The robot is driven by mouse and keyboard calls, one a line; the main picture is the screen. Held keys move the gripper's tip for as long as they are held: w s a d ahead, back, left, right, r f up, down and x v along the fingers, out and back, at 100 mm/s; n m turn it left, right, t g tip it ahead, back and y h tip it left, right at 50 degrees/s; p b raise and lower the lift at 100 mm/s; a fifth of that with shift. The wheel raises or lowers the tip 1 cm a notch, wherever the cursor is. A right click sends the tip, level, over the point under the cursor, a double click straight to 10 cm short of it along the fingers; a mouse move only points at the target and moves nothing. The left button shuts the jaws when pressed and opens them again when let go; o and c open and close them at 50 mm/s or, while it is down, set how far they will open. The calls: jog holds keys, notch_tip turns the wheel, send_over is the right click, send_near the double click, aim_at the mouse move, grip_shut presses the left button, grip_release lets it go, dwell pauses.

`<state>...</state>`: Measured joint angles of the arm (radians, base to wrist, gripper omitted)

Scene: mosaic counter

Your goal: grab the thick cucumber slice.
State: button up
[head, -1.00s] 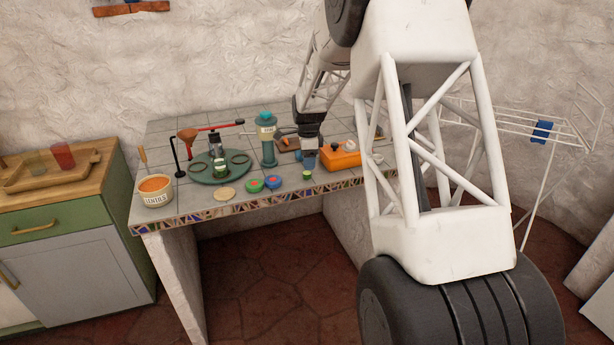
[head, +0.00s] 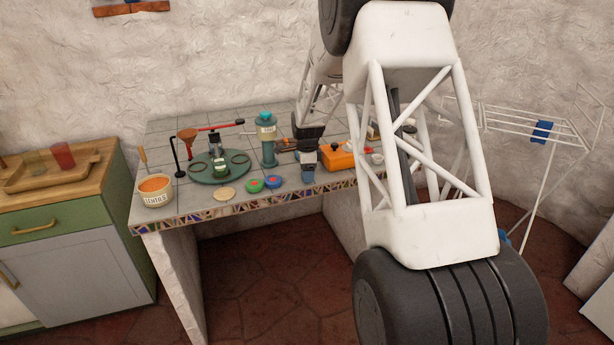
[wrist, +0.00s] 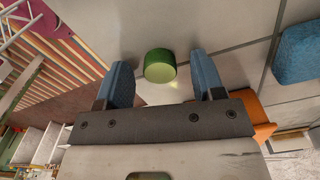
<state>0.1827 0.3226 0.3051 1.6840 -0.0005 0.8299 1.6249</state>
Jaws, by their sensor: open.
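The thick cucumber slice (wrist: 160,66) is a short dark green cylinder with a lighter green face. In the wrist view it stands on the grey tiles, in the gap between the tips of my gripper's two blue fingers (wrist: 160,72). The fingers are apart, and a gap shows on each side of the slice. In the head view my gripper (head: 309,171) points down over the front part of the counter and hides the slice.
An orange box-like container (head: 339,155) stands close to the right of my gripper. Green and blue-red round pieces (head: 272,182) lie to its left, with a teal-topped grinder (head: 267,140) behind. The counter's mosaic front edge (head: 250,204) is near.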

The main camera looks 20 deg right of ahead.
jog(key=c, duration=1)
jog(key=shift+r, duration=0.75)
notch_tip(320, 180, up, 2)
jog(key=shift+r, duration=0.1)
jog(key=s+a+r, duration=0.1)
jog(key=s+a, duration=0.1)
jog(key=s, duration=1.3)
jog(key=shift+s+a+r, duration=0.15)
jog(key=shift+s+a, duration=0.2)
jog(key=shift+a, duration=0.05)
